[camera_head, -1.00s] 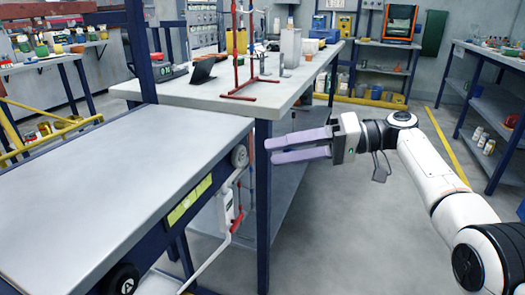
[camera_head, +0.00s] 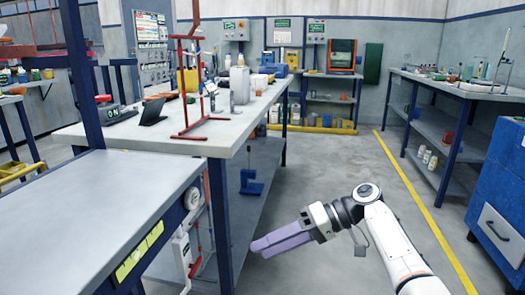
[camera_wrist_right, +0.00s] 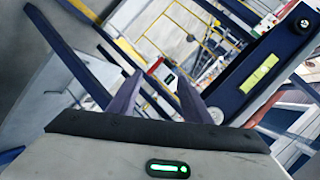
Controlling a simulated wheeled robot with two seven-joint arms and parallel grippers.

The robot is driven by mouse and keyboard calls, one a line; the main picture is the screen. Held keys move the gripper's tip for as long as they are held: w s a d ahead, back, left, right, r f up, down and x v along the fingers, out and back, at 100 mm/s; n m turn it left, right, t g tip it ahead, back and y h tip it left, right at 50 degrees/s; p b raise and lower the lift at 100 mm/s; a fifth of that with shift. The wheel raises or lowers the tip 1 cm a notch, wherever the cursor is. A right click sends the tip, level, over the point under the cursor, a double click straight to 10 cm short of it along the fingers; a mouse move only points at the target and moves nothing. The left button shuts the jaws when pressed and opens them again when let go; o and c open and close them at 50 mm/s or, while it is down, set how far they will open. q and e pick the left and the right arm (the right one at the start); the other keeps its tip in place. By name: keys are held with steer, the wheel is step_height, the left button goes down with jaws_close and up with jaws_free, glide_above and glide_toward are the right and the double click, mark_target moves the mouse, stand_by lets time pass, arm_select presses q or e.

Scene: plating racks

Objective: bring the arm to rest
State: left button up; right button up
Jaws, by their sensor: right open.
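My right gripper (camera_head: 268,243) is low in the head view, beside the workbench's front leg and over the floor. Its two purple fingers point left, and nothing is between them. In the right wrist view my right gripper (camera_wrist_right: 160,100) shows its fingers spread apart and empty, with the bench's underframe and white fittings beyond. My right arm (camera_head: 385,240) comes in from the lower right. My left gripper is in neither view.
A workbench (camera_head: 215,135) with a red stand (camera_head: 190,85) is at left centre. A grey-topped table (camera_head: 90,215) is at lower left. A blue cabinet (camera_head: 500,190) stands at the right. The floor (camera_head: 350,155) between is clear.

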steer(key=s+d+f+m+t+h, duration=0.1)
steer(key=s+d+f+h, duration=0.2)
steer(key=s+d+f, duration=0.55)
steer(key=s+d+f+m+t+h, duration=0.1)
steer(key=s+f+h, duration=0.3)
steer(key=f, duration=0.9)
steer(key=s+d+r+m+t+h, duration=0.1)
steer(key=s+d+h, duration=0.3)
steer(key=s, duration=0.7)
steer(key=s+d+r+m+t+h, duration=0.1)
steer(key=s+d+m, duration=0.1)
steer(key=s+d, duration=0.75)
steer(key=w+a+f+t+y, duration=0.2)
steer(key=w+a+t+y, duration=0.15)
steer(key=a, duration=0.75)
arm_select(q)
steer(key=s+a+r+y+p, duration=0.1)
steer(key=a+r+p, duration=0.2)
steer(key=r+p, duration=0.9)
steer(key=p, duration=0.8)
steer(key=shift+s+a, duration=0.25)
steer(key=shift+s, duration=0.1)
arm_select(e)
step_height(320, 180, up, 12)
steer(key=s+d+t+h, duration=0.1)
steer(key=d+t, duration=0.1)
steer(key=shift+s+r, duration=0.15)
steer(key=shift+s, duration=0.05)
steer(key=shift+h, duration=0.25)
